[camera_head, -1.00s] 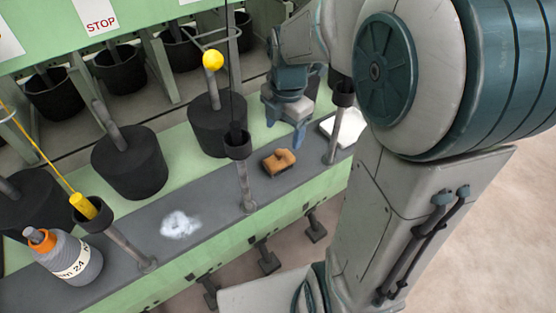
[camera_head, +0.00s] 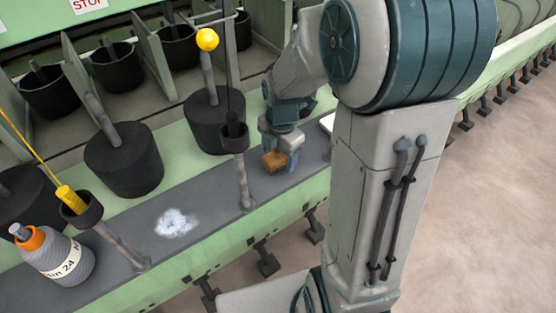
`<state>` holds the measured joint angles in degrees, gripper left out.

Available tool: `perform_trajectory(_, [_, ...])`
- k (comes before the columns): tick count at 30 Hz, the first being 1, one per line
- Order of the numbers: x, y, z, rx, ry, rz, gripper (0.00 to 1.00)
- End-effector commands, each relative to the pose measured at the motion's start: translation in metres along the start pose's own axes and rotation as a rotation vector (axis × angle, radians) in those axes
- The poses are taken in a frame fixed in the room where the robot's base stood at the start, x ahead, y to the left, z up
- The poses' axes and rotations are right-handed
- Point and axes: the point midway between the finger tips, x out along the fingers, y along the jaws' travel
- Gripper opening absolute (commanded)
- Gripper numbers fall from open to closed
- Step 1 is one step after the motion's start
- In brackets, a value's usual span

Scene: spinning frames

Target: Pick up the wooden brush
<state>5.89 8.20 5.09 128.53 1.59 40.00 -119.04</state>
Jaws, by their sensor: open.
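The wooden brush (camera_head: 273,160) is a small orange-brown block on the grey ledge of the green machine, right of centre. My gripper (camera_head: 280,150) is teal-grey and points down at the brush. Its fingers are open, with one at the left of the brush and one at its right. The gripper hides part of the brush's top and right side. I cannot tell whether the fingers touch it.
A metal post (camera_head: 243,180) stands just left of the brush. Black cylinders (camera_head: 214,122) stand behind the ledge (camera_head: 205,195). White powder (camera_head: 176,222) lies on the ledge, and a grey bottle with an orange collar (camera_head: 60,258) stands at the left.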

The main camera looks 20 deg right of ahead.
Motion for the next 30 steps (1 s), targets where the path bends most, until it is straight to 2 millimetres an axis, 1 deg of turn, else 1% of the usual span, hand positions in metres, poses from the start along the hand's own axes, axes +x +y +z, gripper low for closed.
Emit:
perform_trajectory(2, [0.000,0.000,0.000,0.000,0.000,0.000,0.70])
perform_trajectory(5, [-0.001,0.000,0.000,0.000,0.000,0.000,0.45])
perform_trajectory(6, [-0.001,0.000,0.000,0.000,0.000,0.000,0.34])
perform_trajectory(8, [-0.001,0.000,0.000,0.000,0.000,0.000,0.17])
perform_trajectory(17, [-0.001,0.000,0.000,0.000,0.000,0.000,0.17])
perform_trajectory(20, [-0.008,0.001,0.000,0.000,-0.001,0.002,0.17])
perform_trajectory(23, [-0.024,0.002,0.000,0.000,-0.002,0.003,0.17])
perform_trajectory(27, [-0.054,0.004,0.000,0.000,-0.003,0.004,0.17])
perform_trajectory(30, [-0.073,0.006,0.000,0.000,-0.002,0.004,0.17])
